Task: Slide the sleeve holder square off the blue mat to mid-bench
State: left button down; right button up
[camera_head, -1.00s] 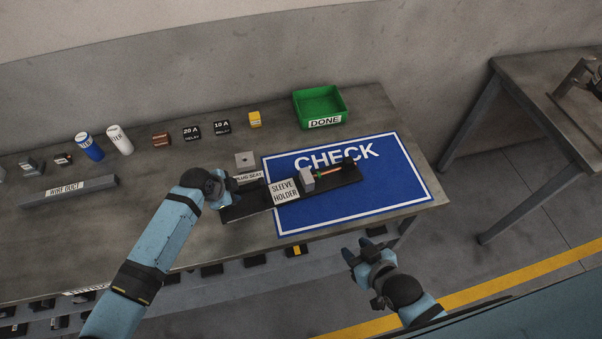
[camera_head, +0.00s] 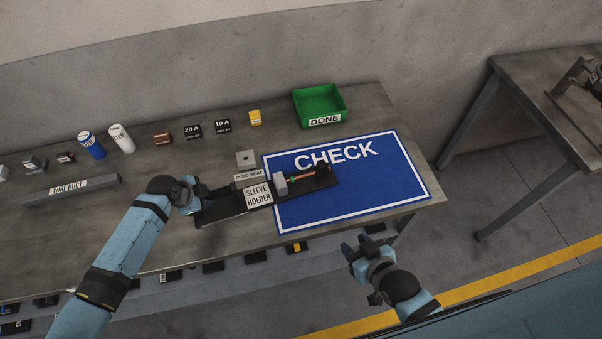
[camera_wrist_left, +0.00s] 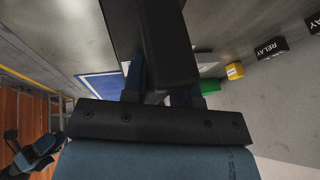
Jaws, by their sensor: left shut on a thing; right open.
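The sleeve holder (camera_head: 233,213) is a long dark tray with a white label, a grey block and a thin copper-coloured piece on it. Its right part lies over the left side of the blue CHECK mat (camera_head: 355,205); its left part is over bare bench. My left gripper (camera_head: 198,193) is shut on the holder's left end; the gripper's fingertips are hard to make out there. In the left wrist view the dark holder (camera_wrist_left: 150,40) runs up from between the fingers. My right gripper (camera_head: 355,246) is open and empty, off the bench's front edge.
A grey plug seat (camera_head: 246,159) stands just behind the holder. A green DONE bin (camera_head: 320,106), relays and cylinders line the back. A wire duct (camera_head: 70,190) lies at left. Bare bench (camera_head: 150,235) lies left of the holder.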

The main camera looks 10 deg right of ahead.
pick_arm(q)
jog(key=shift+s+a+f, duration=0.15)
jog(key=shift+f, duration=0.15)
jog(key=c, duration=1)
grip_release()
jog(key=shift+o, duration=0.9)
jog(key=shift+r, duration=0.2)
